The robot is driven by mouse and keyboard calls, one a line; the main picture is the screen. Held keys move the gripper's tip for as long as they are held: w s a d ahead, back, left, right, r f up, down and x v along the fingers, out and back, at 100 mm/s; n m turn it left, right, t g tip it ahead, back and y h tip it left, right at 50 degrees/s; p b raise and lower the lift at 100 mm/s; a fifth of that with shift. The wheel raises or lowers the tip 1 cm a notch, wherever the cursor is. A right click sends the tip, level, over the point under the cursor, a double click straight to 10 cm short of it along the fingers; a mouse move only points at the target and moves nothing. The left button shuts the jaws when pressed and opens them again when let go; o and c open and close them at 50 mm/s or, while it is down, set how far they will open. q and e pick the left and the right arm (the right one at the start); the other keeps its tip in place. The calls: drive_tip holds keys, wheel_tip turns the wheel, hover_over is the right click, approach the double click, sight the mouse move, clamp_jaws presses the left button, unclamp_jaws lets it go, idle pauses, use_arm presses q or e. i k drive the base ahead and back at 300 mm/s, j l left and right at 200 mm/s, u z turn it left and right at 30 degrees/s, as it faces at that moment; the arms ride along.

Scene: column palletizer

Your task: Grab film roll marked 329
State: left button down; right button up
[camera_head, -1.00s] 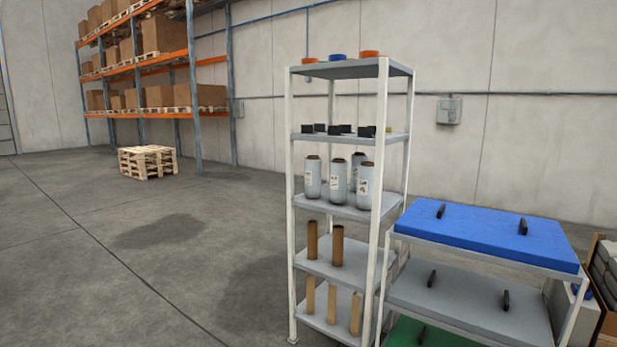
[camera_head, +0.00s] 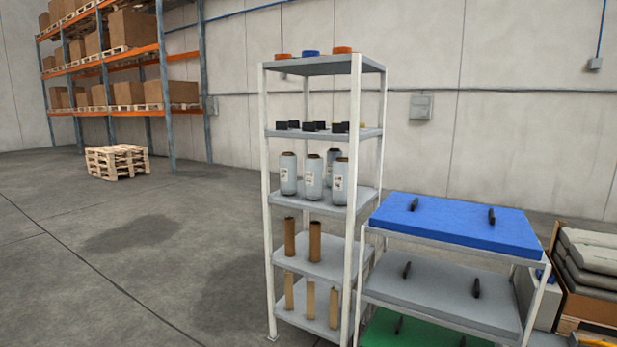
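Several film rolls stand upright on the middle shelf of a white rack. They are pale, wrapped cylinders with brown core ends and small printed labels. One film roll (camera_head: 289,174) is at the left, one (camera_head: 313,178) in the middle and one (camera_head: 339,182) at the right front; another (camera_head: 333,160) is partly hidden behind them. The labels are too small to read, so I cannot tell which roll is marked 329. The rack (camera_head: 322,200) stands ahead, near the picture's middle. Neither of my grippers is in view.
Tape rolls (camera_head: 311,53) and black items (camera_head: 308,126) lie on the upper shelves; brown tubes (camera_head: 315,241) stand below. A low rack with a blue top (camera_head: 452,222) adjoins at right, then a box of bags (camera_head: 592,258). Pallets (camera_head: 117,161) stand far left.

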sight(288, 160)
drive_tip(key=i+j, duration=0.2)
drive_tip(key=i, duration=0.2)
drive_tip(key=i+j, duration=0.25)
drive_tip(key=i, duration=0.2)
drive_tip(key=i+j, duration=0.2)
drive_tip(key=i, duration=0.2)
drive_tip(key=i+j+z, duration=0.35)
drive_tip(key=i+j, duration=0.15)
drive_tip(key=j, duration=0.3)
